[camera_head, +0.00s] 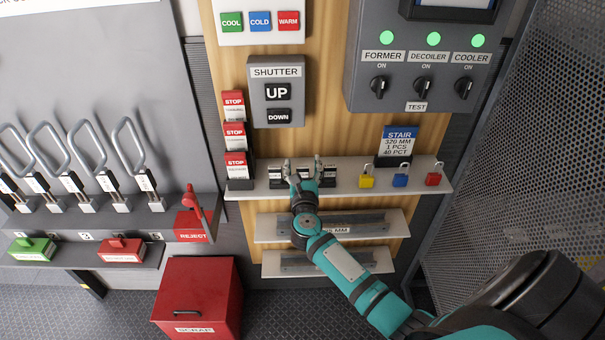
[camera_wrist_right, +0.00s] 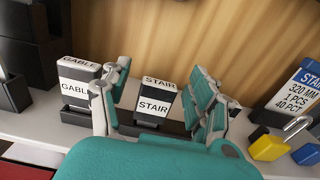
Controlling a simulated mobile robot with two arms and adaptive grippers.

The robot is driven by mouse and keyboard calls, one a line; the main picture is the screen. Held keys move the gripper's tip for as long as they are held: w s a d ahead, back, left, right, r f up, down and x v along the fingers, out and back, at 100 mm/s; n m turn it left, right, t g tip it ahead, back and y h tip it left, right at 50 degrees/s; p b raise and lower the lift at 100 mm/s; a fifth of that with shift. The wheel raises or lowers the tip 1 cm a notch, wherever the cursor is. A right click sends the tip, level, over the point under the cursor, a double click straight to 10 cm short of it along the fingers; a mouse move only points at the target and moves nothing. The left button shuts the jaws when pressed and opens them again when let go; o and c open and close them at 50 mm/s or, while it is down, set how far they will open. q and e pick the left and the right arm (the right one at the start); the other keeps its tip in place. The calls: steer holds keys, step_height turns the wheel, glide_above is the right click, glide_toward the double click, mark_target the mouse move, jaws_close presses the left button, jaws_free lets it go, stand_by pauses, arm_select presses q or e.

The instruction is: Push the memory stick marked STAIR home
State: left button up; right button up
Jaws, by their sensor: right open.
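In the right wrist view, the memory stick marked STAIR (camera_wrist_right: 155,103) stands upright in a dark holder (camera_wrist_right: 140,129) on a pale shelf. My right gripper (camera_wrist_right: 161,70) is open, with one finger on each side of the stick and visible gaps between. A second stick marked GABLE (camera_wrist_right: 76,86) stands to the left, outside the fingers. In the head view my right gripper (camera_head: 303,163) is at the row of small sticks on the shelf (camera_head: 436,185); their labels are too small to read there. How deep the STAIR stick sits is unclear. My left gripper is not in view.
Yellow (camera_head: 366,181), blue (camera_head: 400,181) and red (camera_head: 433,179) padlocks stand on the shelf to the right, before the STAIR card (camera_head: 399,142). Red STOP blocks (camera_head: 235,160) stack at its left end. Two lower shelves (camera_head: 395,225) lie beneath my arm.

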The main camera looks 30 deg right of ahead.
steer(key=shift+c, duration=0.3)
steer(key=c, duration=1.1)
steer(key=shift+c, duration=0.3)
steer(key=shift+r, duration=0.15)
